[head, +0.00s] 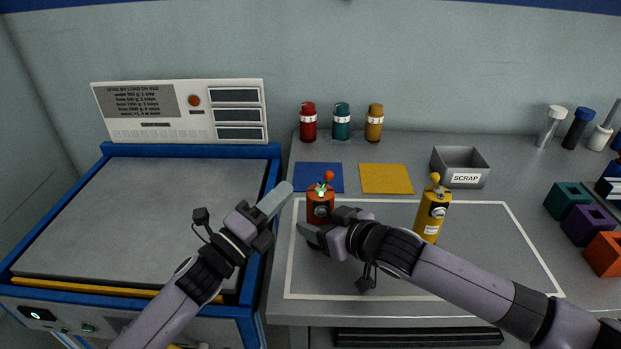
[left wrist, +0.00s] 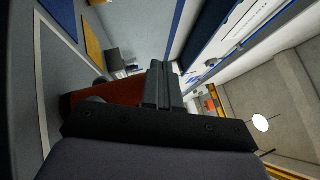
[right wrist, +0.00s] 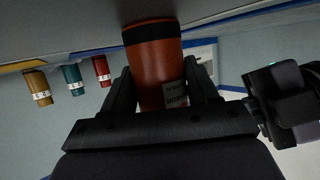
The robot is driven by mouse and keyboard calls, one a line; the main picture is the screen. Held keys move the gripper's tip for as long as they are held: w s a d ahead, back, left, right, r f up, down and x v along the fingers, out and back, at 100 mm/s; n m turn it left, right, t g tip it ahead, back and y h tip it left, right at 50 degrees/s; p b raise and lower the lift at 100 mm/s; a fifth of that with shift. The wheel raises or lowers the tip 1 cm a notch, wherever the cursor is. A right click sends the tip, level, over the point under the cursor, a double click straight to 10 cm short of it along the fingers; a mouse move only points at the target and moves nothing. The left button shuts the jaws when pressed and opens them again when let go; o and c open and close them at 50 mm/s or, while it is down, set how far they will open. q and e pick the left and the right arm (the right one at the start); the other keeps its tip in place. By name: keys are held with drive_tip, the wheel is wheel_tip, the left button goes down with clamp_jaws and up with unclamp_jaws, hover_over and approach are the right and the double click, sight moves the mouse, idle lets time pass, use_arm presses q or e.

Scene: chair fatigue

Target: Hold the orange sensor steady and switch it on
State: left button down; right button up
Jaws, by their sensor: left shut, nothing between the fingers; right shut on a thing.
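In the right wrist view the orange sensor (right wrist: 155,65) sits between both fingers, with a dark band and a label. My left gripper (head: 279,196) is shut and empty, just left of the sensor and apart from it in the head view. In the left wrist view its fingers (left wrist: 162,85) are together, with the orange sensor (left wrist: 88,97) behind them.
A yellow sensor (head: 432,215) stands to the right, behind my right arm. Blue (head: 318,177) and yellow (head: 386,178) mats lie behind. A scrap tray (head: 460,168) is at back right. A blue-framed machine (head: 140,215) stands left; several canisters line the wall.

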use_arm(q)
drive_tip(key=shift+s+a+f, duration=0.1)
drive_tip(key=shift+a+f, duration=0.35)
drive_tip(key=shift+a, duration=0.25)
drive_tip(key=shift+a+f, duration=0.4)
drive_tip(key=shift+a, duration=0.25)
use_arm(e)
drive_tip(key=o, duration=1.2)
